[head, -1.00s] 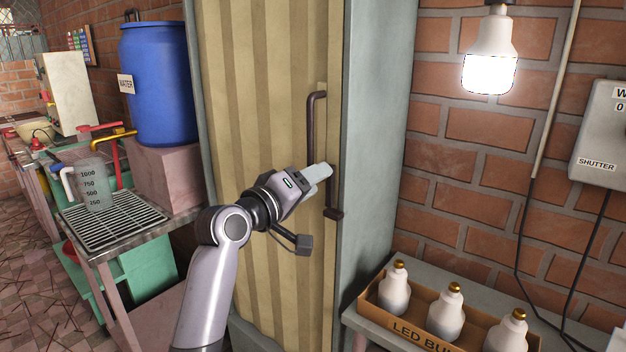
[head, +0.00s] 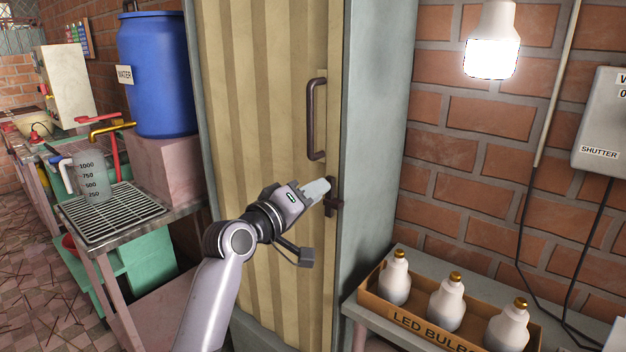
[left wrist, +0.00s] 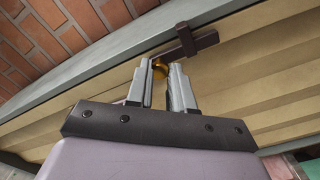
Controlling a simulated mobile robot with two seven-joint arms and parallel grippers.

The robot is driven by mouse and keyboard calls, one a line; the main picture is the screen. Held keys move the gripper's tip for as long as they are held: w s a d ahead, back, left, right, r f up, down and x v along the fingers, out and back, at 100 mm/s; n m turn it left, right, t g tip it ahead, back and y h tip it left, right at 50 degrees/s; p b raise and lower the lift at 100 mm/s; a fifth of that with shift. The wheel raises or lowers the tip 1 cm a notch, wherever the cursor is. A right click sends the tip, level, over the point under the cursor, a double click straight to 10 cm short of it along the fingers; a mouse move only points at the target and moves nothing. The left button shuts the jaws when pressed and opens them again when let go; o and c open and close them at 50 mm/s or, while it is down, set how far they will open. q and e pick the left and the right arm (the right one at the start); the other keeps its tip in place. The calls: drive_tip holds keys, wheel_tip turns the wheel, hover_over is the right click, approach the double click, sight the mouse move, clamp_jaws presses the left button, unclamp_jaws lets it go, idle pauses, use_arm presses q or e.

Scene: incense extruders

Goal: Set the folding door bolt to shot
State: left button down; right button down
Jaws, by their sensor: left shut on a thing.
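The folding door (head: 265,130) has cream vertical pleats and stands closed against the grey frame (head: 375,150). Its bolt (head: 337,204) is a small dark brown bar and plate at the door's right edge, below the door handle (head: 310,120). The fingers hide part of the bolt in the head view. Whether the bar enters the frame I cannot tell.
A shelf at the lower right holds a box of LED bulbs (head: 415,325). A grey shutter control box (head: 600,120) hangs on the brick wall. A blue water barrel (head: 158,75) and a measuring jug (head: 90,178) on a rack (head: 130,205) stand left of the door.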

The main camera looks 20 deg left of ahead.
use_arm(q)
drive_tip(key=shift+f, duration=0.6)
drive_tip(key=c, duration=1)
unclamp_jaws()
drive_tip(key=v, duration=0.7)
drive_tip(key=shift+s, duration=0.1)
